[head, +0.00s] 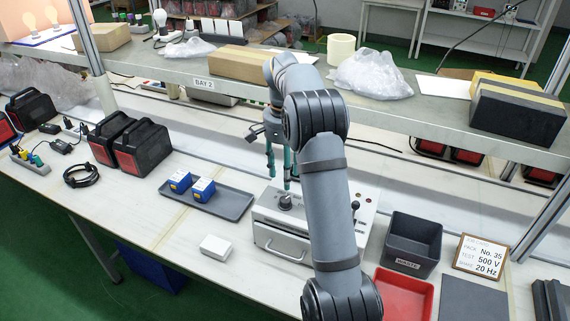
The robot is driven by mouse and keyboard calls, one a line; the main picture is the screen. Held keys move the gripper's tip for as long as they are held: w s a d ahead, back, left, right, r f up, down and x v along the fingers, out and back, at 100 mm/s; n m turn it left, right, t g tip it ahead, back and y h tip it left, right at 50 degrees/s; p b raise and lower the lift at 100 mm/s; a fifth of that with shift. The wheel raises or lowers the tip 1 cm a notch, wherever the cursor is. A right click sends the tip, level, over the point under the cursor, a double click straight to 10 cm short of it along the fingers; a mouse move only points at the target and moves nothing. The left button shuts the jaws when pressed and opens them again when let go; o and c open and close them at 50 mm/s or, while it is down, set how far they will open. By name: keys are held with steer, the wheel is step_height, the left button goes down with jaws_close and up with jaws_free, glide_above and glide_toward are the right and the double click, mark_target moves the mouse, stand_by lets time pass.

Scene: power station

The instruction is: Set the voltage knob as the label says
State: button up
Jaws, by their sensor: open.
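A light grey tester box (283,246) with a drawer handle stands on the bench in the middle. A dark round knob (285,202) sits on its top at the left; its pointer and scale are too small to read. My gripper (280,181) has teal fingers pointing down, apart and empty, just above and behind the knob in the picture. It looks clear of the knob, though the exact gap is hard to tell. The job card (482,256) at the right reads pack No. 35, test 500 V, shake 20 Hz. My arm hides part of the tester's right side.
A black-tipped lever (355,206) stands at the tester's right. A grey tray (232,207) with two blue packs (203,188) lies left, a white box (215,248) in front. A waste bin (428,238) and red tray (417,313) are right. A shelf (185,69) runs behind.

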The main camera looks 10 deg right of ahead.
mark_target(285, 198)
steer(key=shift+r, duration=1.55)
step_height(285, 198, down, 12)
steer(key=shift+s+f, duration=0.1)
